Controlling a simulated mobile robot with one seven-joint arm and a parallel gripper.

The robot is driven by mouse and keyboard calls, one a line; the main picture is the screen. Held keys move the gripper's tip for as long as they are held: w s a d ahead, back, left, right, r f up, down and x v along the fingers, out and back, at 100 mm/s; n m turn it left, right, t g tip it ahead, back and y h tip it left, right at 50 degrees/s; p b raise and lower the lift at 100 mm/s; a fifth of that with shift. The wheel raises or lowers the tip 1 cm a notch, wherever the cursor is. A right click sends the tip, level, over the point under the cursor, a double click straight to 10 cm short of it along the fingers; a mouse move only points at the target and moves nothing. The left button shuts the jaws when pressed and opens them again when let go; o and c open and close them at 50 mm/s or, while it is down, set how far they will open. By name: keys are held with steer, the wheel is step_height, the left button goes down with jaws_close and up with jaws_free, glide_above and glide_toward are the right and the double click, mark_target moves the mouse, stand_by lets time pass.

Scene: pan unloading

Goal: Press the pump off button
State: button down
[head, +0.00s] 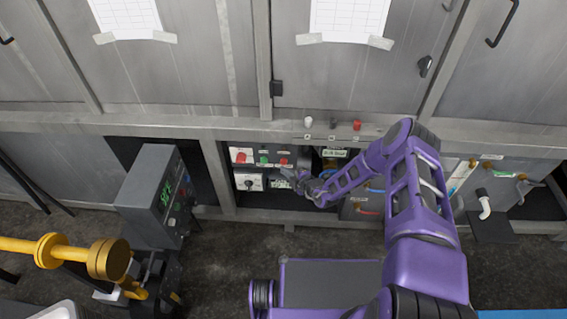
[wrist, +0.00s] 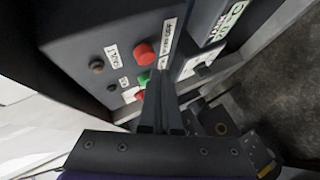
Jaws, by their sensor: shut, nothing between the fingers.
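A grey control panel (wrist: 75,42) bears a large red button (wrist: 145,54), a green button (wrist: 145,80) and a smaller red button (wrist: 139,95) in the wrist view. The labels are too small or blurred to tell surely which is the pump off button. In the head view the panel shows a green button (head: 264,160) and a red button (head: 284,162). My gripper (wrist: 159,72) is shut and empty. Its fingertips appear close beside the green and red buttons; I cannot tell whether they touch. In the head view my gripper (head: 288,177) is in front of the panel's lower right.
Dark round fittings (wrist: 97,66) sit on the panel near the buttons. A white plate with a black knob (head: 249,183) is below the panel's left part. A metal frame beam (head: 160,122) runs above the recess.

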steer(key=s+p, duration=0.2)
steer(key=s, duration=0.3)
steer(key=shift+p, duration=0.4)
steer(key=shift+a, duration=0.1)
stand_by(0.6)
